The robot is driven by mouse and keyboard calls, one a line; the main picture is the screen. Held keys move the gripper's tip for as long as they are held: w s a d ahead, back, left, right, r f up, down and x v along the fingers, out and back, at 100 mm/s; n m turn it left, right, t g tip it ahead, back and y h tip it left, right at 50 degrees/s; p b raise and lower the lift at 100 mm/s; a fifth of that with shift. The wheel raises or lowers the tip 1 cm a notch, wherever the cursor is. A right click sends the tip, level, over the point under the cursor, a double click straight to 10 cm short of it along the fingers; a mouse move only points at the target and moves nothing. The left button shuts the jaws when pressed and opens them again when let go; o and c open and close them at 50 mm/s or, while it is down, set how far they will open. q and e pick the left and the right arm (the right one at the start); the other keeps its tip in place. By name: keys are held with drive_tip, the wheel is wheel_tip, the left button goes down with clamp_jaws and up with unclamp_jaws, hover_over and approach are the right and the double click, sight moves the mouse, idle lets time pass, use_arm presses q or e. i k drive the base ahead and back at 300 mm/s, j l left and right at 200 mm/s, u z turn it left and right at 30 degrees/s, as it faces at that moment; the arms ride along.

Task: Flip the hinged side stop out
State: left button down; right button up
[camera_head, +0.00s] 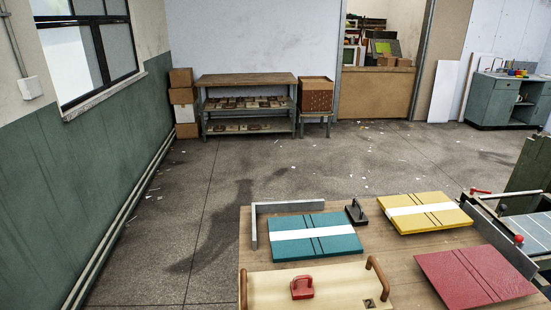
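No gripper of mine shows in the head view. A feeder-like machine (533,232) is cut off at the right edge, with a dark green panel, a blue-grey bed and metal rails. A red-tipped piece (480,190) sits at its left end, above the table's right side. I cannot tell whether this piece is the hinged side stop, or whether it is folded in or out.
Open floor (225,225) lies left.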

sight(510, 250)
drive_tip(key=z, duration=1.65)
